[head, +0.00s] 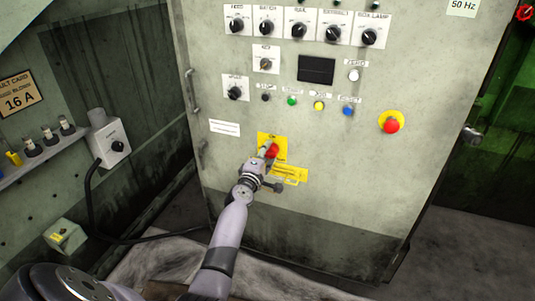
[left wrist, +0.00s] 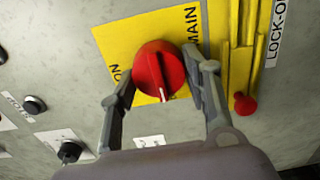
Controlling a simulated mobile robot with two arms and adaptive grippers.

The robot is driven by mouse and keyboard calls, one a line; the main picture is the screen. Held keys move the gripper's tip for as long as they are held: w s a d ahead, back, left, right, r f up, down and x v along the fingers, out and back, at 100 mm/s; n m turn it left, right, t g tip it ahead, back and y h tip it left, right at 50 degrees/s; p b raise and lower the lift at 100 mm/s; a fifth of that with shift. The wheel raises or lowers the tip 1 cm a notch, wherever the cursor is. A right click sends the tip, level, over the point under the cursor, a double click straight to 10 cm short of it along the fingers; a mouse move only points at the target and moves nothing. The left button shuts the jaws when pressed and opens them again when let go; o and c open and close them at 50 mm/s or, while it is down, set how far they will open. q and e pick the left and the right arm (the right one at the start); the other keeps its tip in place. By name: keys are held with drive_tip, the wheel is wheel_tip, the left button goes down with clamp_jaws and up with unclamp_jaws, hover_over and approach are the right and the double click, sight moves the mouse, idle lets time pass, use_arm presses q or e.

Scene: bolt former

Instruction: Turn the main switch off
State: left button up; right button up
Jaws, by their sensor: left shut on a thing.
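The main switch is a red round knob (head: 272,151) on a yellow plate (head: 264,138), low on the front of the grey control cabinet. The knob (left wrist: 152,68) shows large in the left wrist view, with a raised grip bar and a white mark at its lower edge. The yellow plate (left wrist: 118,42) carries the word MAIN and other, partly hidden lettering. My left gripper (head: 266,153) reaches the switch from below. In the left wrist view its two fingers (left wrist: 158,75) are closed on either side of the red knob. My right gripper is not in view.
Above are rows of black selector knobs (head: 268,28), a dark display (head: 316,69) and coloured buttons (head: 319,105). A red emergency stop (head: 391,122) sits to the right. A yellow lock-off part with a small red knob (left wrist: 245,103) is beside the switch.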

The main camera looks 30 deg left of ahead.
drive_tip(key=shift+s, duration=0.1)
use_arm(q)
drive_tip(key=o, duration=1.1)
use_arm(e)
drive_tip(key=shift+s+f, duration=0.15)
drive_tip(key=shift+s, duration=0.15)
use_arm(q)
drive_tip(key=shift+o, duration=0.2)
drive_tip(key=shift+s, duration=0.2)
drive_tip(key=v, duration=1.1)
drive_tip(key=shift+s, duration=0.3)
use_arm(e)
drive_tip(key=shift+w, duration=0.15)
use_arm(q)
drive_tip(key=shift+f, duration=0.1)
